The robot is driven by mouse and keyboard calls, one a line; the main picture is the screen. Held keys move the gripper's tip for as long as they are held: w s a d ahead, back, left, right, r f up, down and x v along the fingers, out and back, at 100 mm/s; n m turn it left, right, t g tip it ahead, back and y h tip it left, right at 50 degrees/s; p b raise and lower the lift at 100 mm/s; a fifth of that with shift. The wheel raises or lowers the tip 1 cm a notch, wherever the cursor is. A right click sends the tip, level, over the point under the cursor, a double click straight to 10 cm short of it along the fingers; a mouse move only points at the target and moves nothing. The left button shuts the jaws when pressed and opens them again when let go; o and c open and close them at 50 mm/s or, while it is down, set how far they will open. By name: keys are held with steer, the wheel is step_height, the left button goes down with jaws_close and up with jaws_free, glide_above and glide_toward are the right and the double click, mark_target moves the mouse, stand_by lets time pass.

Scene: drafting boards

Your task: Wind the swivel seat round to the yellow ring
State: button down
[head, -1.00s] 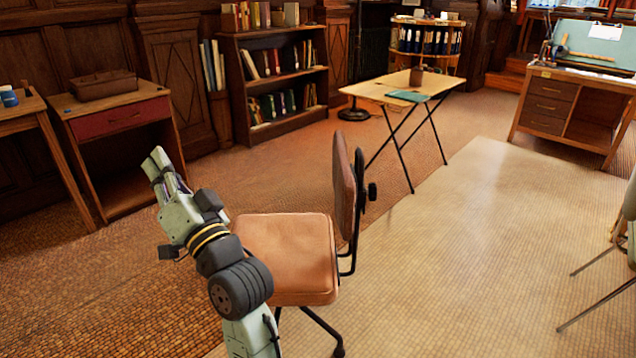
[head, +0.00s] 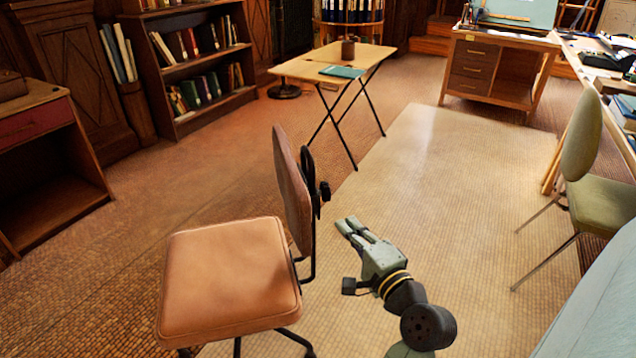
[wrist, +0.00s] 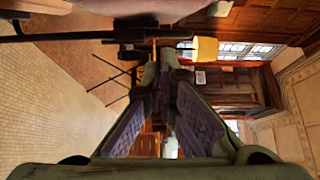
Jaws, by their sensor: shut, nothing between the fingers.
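The swivel seat (head: 228,275) is a tan-brown chair on a dark base in the head view. Its upright backrest (head: 291,190) stands at the seat's right side, with a black bracket and knob (head: 322,190) behind it. My gripper (head: 347,226) is shut and empty, to the right of the backrest and apart from it in the picture. In the wrist view my gripper (wrist: 160,62) points away, with part of the brown backrest (wrist: 135,7) and a dark bar at the top edge. I cannot make out a yellow ring on the chair or floor.
A folding table (head: 335,65) stands behind the chair. A green chair (head: 590,190) is at the right. A bookshelf (head: 190,65) and a low desk (head: 45,150) line the left. The pale floor mat (head: 450,200) is clear between the chairs.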

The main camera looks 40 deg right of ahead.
mark_target(314, 185)
steer(key=b+x, duration=0.2)
steer(key=x, duration=1.1)
steer(key=shift+w+r, duration=0.1)
steer(key=shift+w, duration=0.2)
